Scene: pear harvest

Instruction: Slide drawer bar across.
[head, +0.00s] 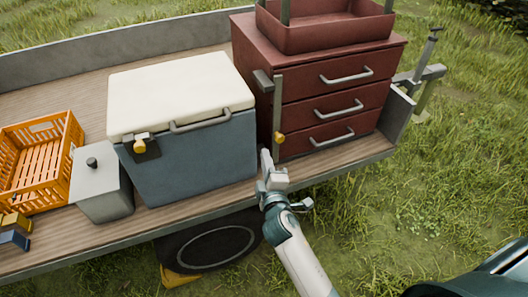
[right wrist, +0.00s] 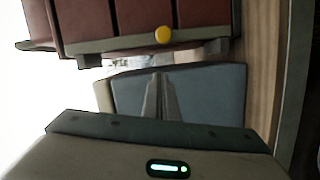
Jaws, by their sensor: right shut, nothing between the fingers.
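The drawer bar (head: 278,105) is an upright grey bar at the left edge of the dark red drawer cabinet (head: 337,85). It has a yellow knob (head: 279,138) near its lower end. In the right wrist view the bar (right wrist: 110,44) lies across the picture in front of the drawers, with the yellow knob (right wrist: 163,35) near its middle. My right gripper (head: 265,156) is shut and empty, just below and left of the knob and apart from it. Its closed fingers (right wrist: 160,80) show in the right wrist view. My left gripper is not in view.
A blue cooler (head: 190,150) with a cream lid stands close left of the cabinet. A grey box (head: 101,185) and an orange crate (head: 40,165) stand further left on the wooden trailer bed (head: 185,217). An open red tray (head: 325,32) tops the cabinet. Grass lies in front.

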